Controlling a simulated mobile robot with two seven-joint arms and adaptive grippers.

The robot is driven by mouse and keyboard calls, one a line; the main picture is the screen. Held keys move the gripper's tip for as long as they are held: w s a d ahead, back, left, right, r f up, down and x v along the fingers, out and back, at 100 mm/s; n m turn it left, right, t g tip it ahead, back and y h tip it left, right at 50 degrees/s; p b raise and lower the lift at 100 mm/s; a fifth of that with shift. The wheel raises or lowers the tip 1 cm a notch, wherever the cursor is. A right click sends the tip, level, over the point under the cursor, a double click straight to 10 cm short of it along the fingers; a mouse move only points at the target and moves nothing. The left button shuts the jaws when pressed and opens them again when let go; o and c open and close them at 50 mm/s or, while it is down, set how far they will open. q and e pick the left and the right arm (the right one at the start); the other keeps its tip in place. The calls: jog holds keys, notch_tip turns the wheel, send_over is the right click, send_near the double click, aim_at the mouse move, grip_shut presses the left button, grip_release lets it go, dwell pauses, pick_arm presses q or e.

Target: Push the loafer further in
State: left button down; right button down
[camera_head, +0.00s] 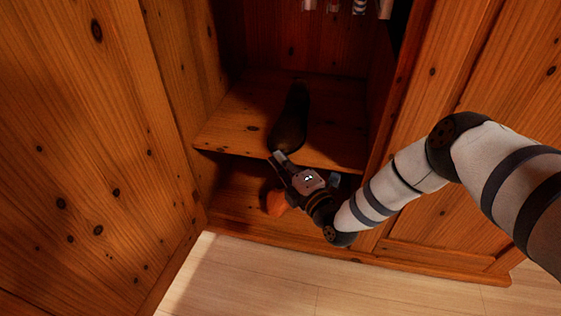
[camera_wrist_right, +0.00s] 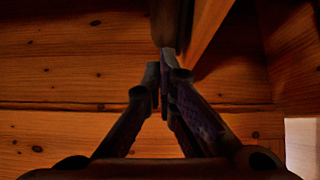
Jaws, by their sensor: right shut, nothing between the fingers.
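The dark loafer (camera_head: 290,122) lies on the upper wooden shelf (camera_head: 237,118) inside the open cabinet, pointing inward, with its near end at the shelf's front edge. My right gripper (camera_head: 278,156) is shut and empty, with its fingertips at the near end of the loafer. In the right wrist view the shut fingertips (camera_wrist_right: 163,72) are close below a dark shape, likely the loafer (camera_wrist_right: 168,22); whether they touch it is hard to tell. My left gripper is not in view.
The cabinet door (camera_head: 90,150) stands open at the left. An orange object (camera_head: 275,202) sits on the lower level below the shelf, partly hidden by my gripper. Several items hang at the top. The shelf is clear beside the loafer.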

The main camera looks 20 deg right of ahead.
aim_at(287, 146)
jog(key=w+d, duration=0.3)
jog(key=w, duration=0.1)
jog(key=shift+w+f, duration=0.1)
jog(key=shift+f, duration=0.05)
jog(key=shift+w+d+b, duration=0.2)
jog(key=shift+w+b, duration=0.1)
jog(key=shift+w, duration=0.05)
jog(key=shift+r, duration=0.2)
